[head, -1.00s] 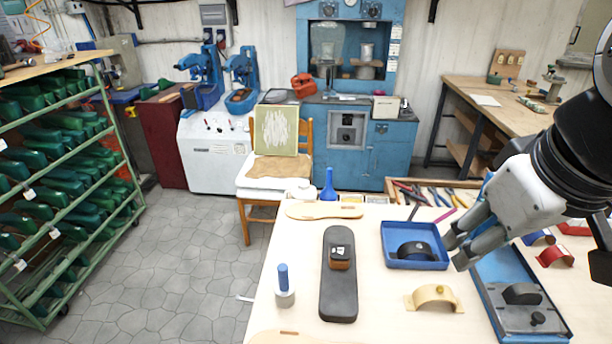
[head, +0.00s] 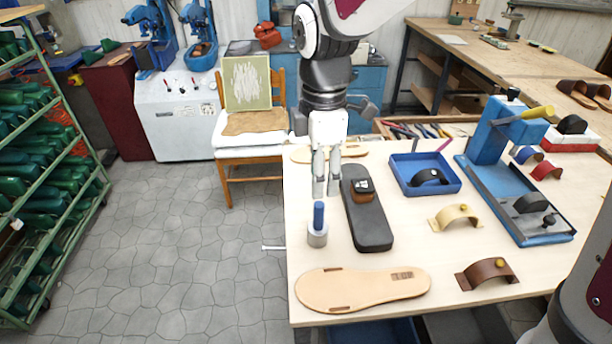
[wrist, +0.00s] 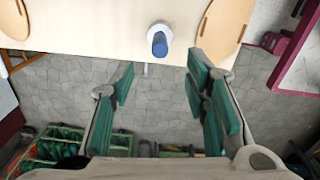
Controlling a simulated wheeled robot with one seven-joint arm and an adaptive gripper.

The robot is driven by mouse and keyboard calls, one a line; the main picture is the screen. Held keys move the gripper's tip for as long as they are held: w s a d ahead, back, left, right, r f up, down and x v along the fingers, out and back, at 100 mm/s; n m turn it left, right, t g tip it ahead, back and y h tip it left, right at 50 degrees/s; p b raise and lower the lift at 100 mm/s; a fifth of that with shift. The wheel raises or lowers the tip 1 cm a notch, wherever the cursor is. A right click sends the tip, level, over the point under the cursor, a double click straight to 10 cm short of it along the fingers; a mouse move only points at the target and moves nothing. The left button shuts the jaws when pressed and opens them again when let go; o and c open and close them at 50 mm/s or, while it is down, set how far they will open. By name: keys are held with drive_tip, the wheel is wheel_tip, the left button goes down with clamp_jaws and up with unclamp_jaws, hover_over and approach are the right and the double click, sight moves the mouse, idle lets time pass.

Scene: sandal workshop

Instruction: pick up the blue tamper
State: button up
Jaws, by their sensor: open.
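The blue tamper (head: 318,216), a blue upright handle on a pale round base, stands on the left part of the pale table near its left edge. In the wrist view the tamper (wrist: 159,42) appears from above, near the table edge, centred between the lines of my fingers but beyond their tips. My gripper (head: 326,186) points down just behind the tamper in the head view, fingers apart and empty. In the wrist view my gripper (wrist: 160,82) shows its green finger pads open. No contact with the tamper is visible.
A black sole-shaped block (head: 368,222) with a brown-and-black piece on it lies right of the tamper. A tan insole (head: 362,288) lies in front. A blue tray (head: 400,187) and a blue press (head: 490,145) stand further right. Floor is open to the left.

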sight(319, 204)
wheel_tip(319, 204, down, 11)
drive_tip(key=shift+r+p, duration=0.1)
drive_tip(key=shift+p, duration=0.25)
clamp_jaws()
